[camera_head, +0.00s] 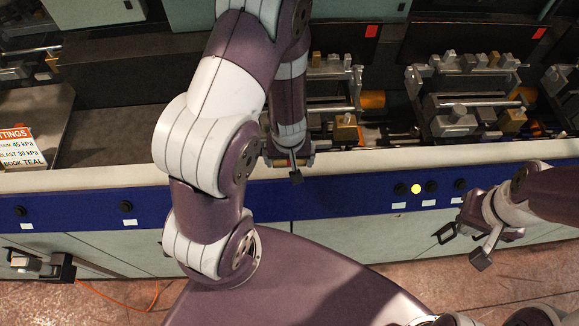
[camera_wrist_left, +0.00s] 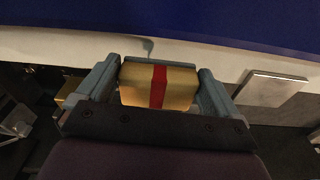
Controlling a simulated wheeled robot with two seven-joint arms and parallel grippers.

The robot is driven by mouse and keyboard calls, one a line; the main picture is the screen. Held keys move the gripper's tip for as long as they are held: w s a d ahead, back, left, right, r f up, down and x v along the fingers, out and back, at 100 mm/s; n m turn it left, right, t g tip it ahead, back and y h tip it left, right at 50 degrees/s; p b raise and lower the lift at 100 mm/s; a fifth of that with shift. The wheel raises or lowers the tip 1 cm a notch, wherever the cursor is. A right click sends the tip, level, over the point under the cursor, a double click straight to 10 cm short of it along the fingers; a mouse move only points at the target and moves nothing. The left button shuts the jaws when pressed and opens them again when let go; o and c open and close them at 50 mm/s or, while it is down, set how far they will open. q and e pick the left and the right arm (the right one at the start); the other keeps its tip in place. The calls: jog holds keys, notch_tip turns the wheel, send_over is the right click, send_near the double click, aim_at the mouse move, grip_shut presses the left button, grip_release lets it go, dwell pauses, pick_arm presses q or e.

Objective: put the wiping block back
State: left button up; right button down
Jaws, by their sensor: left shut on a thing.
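The wiping block seems to be the gold block with a red stripe (camera_wrist_left: 135,86) in the left wrist view. It sits between the two fingers of my left gripper (camera_wrist_left: 157,78), which is shut on it. In the head view my left gripper (camera_head: 290,165) is over the pale front rail of the machine, and my arm hides most of the block there. I cannot tell which spot is the block's own place.
A pale rail (camera_head: 375,158) runs above the blue panel (camera_head: 330,196) with its knobs and a lit yellow button (camera_head: 416,189). Behind it stand metal clamp units (camera_head: 455,115) with several gold blocks. A settings card (camera_head: 17,148) lies at the left.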

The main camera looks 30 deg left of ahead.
aim_at(289, 166)
pick_arm(q)
jog(key=f, duration=0.1)
jog(key=f+b, duration=0.1)
jog(key=f, duration=0.1)
jog(key=shift+s+f+b, duration=0.25)
jog(key=shift+s+b, duration=0.05)
jog(key=shift+b, duration=0.05)
jog(key=shift+w, duration=0.35)
jog(key=shift+s+f, duration=0.2)
jog(key=shift+f, duration=0.15)
jog(key=shift+f+b, duration=0.25)
jog(key=shift+b, duration=0.2)
jog(key=shift+s, duration=0.1)
jog(key=o, duration=0.6)
pick_arm(e)
jog(key=f, duration=0.3)
jog(key=shift+s+f, duration=0.1)
jog(key=shift+s, duration=0.15)
